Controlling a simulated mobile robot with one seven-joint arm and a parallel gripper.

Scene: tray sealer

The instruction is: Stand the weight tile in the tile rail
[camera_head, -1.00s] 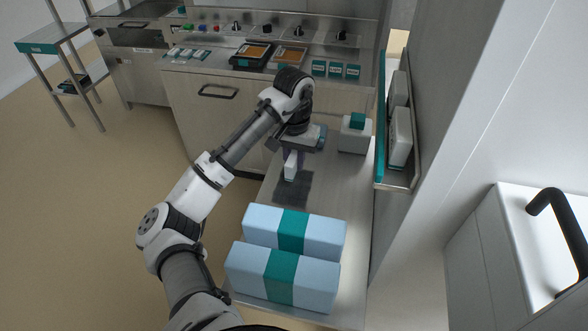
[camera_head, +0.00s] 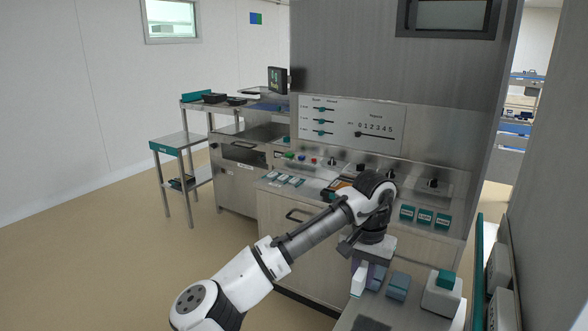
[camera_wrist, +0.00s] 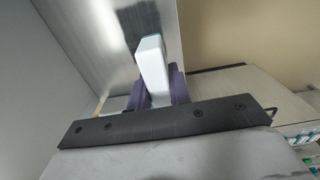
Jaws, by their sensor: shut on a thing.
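My gripper (camera_head: 368,277) hangs over the near counter in the head view. In the wrist view its purple fingers (camera_wrist: 158,92) are shut on a white block (camera_wrist: 152,62) with a thin green edge at its far end. The block also shows in the head view (camera_head: 358,279), held upright, left of the purple fingers. I cannot read any marking on it. Short white and teal tiles (camera_head: 283,180) lie in a row at the left of the console ledge. Three teal labelled pieces (camera_head: 424,216) stand at its right. I cannot tell which part is the tile rail.
A shelf with a teal edge (camera_head: 478,270) bounds the right side. The console panel (camera_head: 350,125) rises behind. The floor at left is open.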

